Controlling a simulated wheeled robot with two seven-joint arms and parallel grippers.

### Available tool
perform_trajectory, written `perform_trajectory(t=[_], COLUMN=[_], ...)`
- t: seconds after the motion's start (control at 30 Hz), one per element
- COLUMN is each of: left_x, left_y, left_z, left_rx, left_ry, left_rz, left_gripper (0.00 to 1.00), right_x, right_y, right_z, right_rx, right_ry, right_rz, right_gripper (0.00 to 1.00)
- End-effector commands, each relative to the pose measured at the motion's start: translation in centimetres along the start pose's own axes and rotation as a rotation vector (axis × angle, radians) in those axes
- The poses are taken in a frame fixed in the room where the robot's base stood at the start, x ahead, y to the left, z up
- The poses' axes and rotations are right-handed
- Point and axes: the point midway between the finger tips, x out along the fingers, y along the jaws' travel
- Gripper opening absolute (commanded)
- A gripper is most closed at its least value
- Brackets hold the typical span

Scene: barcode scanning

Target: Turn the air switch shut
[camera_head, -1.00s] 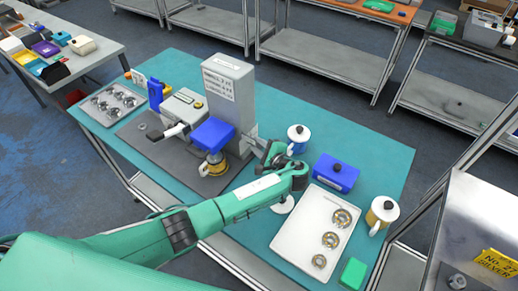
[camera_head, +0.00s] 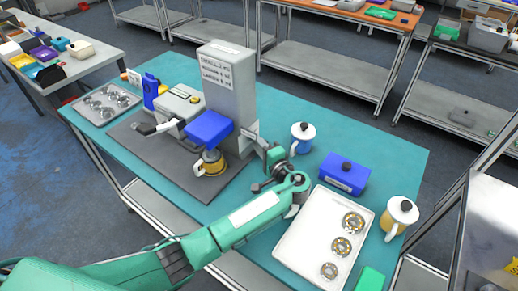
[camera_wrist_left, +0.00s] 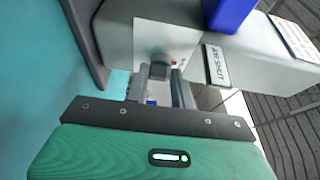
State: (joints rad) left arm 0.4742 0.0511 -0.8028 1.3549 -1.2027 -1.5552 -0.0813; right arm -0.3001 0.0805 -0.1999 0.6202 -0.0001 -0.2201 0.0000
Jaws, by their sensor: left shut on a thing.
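The grey machine (camera_head: 228,85) stands on a dark base plate on the teal table. In the left wrist view, a label reading "AIR SHUT" (camera_wrist_left: 216,66) is on the machine's side, beside the switch (camera_wrist_left: 160,58), a small part with a reddish spot. My left gripper (camera_head: 254,145) is at the machine's right side. In the left wrist view, the gripper (camera_wrist_left: 162,76) is shut on the switch, its fingers covering most of it. How far the switch is turned cannot be told. My right gripper is not in view.
A blue-and-white lidded mug (camera_head: 302,134), a blue box (camera_head: 341,176), a yellow lidded mug (camera_head: 399,214) and a white tray (camera_head: 302,230) with metal rings are right of my left arm. A metal tray (camera_head: 92,112) is at the far left. A yellow mug (camera_head: 211,164) stands under the machine's blue head.

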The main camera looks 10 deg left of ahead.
Motion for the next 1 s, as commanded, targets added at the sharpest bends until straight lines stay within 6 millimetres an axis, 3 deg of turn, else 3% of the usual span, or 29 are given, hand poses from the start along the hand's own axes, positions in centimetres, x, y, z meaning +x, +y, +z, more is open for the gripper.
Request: perform_trajectory(t=[0.43,0.47,0.57,0.87,1.0], left_x=[0.0,0.0,0.0,-0.1,-1.3], left_y=[0.1,0.1,0.1,0.1,0.3], left_z=[0.0,0.0,0.0,0.0,0.0], left_rx=[-0.007,-0.007,-0.007,-0.008,-0.009], left_ry=[0.000,0.000,0.000,0.000,0.001], left_rz=[-0.001,-0.001,-0.001,-0.002,-0.002], left_gripper=[0.02,0.26,0.46,0.46,0.46], right_x=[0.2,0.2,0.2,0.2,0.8], right_y=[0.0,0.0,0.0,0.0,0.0], right_z=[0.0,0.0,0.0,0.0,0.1], right_rx=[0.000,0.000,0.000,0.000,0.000], right_ry=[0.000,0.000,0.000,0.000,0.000], right_rz=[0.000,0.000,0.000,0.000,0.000], right_gripper=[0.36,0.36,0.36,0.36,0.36])
